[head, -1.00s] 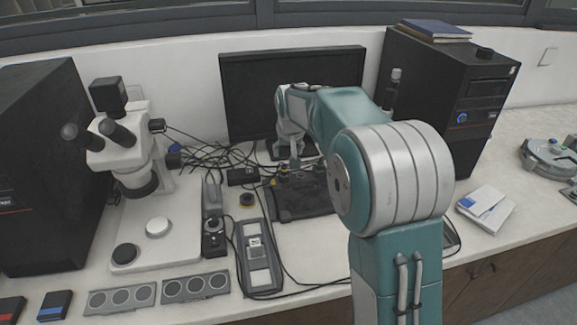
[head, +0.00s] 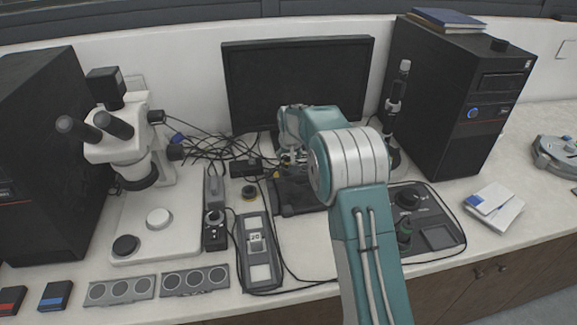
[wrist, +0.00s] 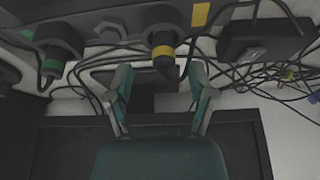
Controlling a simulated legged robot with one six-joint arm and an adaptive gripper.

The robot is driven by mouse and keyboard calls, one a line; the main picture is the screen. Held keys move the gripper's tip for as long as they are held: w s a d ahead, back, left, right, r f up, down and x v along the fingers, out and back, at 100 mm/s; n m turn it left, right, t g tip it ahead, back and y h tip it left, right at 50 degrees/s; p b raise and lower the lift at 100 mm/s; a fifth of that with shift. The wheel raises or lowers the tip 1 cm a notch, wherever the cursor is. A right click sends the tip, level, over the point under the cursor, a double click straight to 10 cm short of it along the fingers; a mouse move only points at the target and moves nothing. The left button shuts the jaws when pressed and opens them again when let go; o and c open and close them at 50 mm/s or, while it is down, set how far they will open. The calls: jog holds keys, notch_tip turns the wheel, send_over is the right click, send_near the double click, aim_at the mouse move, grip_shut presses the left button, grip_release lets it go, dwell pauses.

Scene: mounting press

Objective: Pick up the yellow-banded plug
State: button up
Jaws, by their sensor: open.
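In the wrist view the yellow-banded plug (wrist: 163,50) is a dark plug with a yellow ring, in the upper middle. It hangs from a dark fixture. My gripper (wrist: 161,82) is open, with one finger on each side of the plug's lower end in the picture. I see no contact, and the depth between them is hard to judge. A similar plug with a green band (wrist: 51,64) is at the left. In the head view my arm reaches toward the monitor's base and hides most of the gripper and the plug.
Loose black cables and a black box (wrist: 265,42) lie right of the plug; more cables (head: 205,150) show in the head view. A monitor (head: 295,85) stands behind, a microscope (head: 125,140) at left, and a black control panel (head: 425,225) at right.

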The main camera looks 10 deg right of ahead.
jog(key=shift+x, duration=1.2)
jog(key=shift+w+a+f, duration=0.1)
jog(key=shift+w+a, duration=0.05)
jog(key=shift+a, duration=0.15)
jog(key=shift+d, duration=0.15)
grip_shut()
